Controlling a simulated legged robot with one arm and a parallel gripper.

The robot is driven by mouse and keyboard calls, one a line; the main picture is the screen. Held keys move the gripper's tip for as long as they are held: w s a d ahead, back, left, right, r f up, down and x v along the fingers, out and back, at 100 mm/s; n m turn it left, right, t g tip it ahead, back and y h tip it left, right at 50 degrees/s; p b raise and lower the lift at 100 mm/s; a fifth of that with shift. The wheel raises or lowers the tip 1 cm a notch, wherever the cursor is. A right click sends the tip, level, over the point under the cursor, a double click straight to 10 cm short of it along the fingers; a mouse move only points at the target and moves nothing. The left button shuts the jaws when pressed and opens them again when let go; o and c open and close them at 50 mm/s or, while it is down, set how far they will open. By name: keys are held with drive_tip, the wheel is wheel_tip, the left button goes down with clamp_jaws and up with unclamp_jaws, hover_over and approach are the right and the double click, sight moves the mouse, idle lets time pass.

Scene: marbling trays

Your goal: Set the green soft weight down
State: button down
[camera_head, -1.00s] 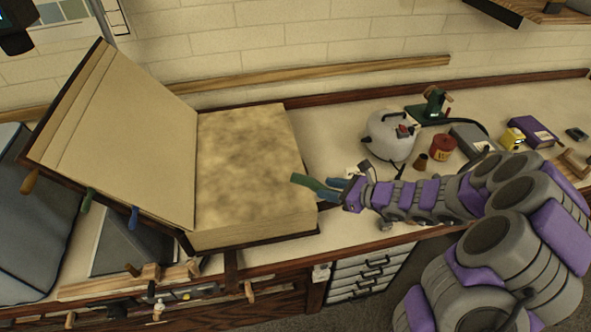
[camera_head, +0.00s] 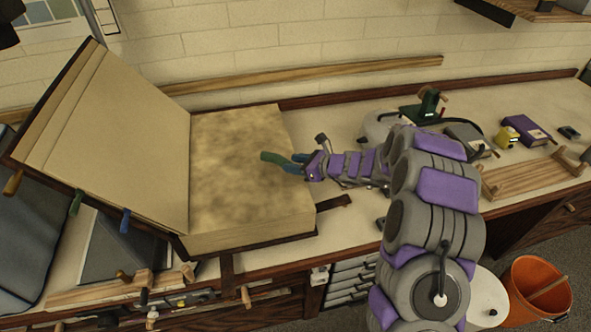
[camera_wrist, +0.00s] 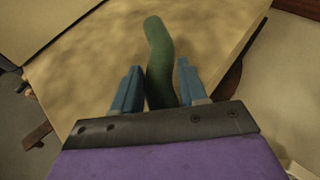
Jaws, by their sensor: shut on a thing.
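The green soft weight (camera_head: 271,157) is a bent, snake-like tube. My gripper (camera_head: 298,161) is shut on it and holds it over the right part of the mottled tan page of a huge open book (camera_head: 240,175). In the wrist view the green weight (camera_wrist: 158,60) stands between my two blue fingers (camera_wrist: 156,88), its free end pointing away over the page. Its near end is hidden by my gripper's dark base. I cannot tell whether the weight touches the page.
The book's raised cover and pages (camera_head: 110,150) lean up at the left, with several coloured pegs along the edge. A purple box (camera_head: 525,130), a yellow item (camera_head: 507,137) and a wooden rack (camera_head: 530,177) stand on the right of the bench. An orange bucket (camera_head: 540,292) is on the floor.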

drive_tip(key=shift+d+f, duration=0.1)
drive_tip(key=shift+f, duration=0.8)
drive_tip(key=shift+d+f, duration=0.2)
drive_tip(key=shift+d+r, duration=0.1)
drive_tip(key=shift+d, duration=0.2)
drive_tip(key=c, duration=1.1)
unclamp_jaws()
drive_tip(key=o, duration=0.5)
drive_tip(key=shift+a, duration=0.4)
drive_tip(key=shift+d, duration=0.15)
drive_tip(key=shift+d, duration=0.15)
drive_tip(key=p+v, duration=0.2)
drive_tip(key=v, duration=1)
